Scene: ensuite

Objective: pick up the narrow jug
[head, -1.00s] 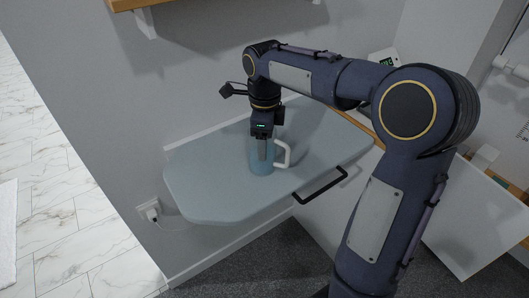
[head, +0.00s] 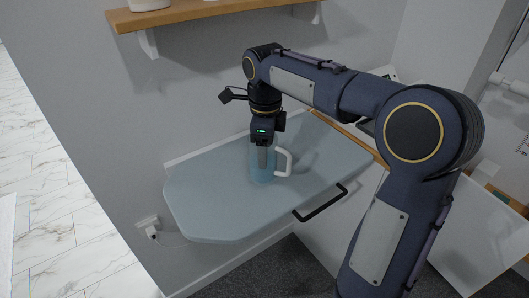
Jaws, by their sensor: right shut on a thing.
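The narrow jug (head: 262,169) is a tall, clear bluish vessel with a white handle on its right side. It is upright over the pale blue-grey wall shelf (head: 205,200). I cannot tell whether its base touches the shelf. My right gripper (head: 263,154) points straight down at the jug's top and is shut on it. The fingers are partly seen at the jug's upper part. My left gripper is not in view.
A dark handle bar (head: 321,204) runs along the shelf's front edge. A wooden wall shelf (head: 200,15) is above, with a white object (head: 150,4) on it. A plugged wall socket (head: 148,224) is at lower left. The shelf's left part is clear.

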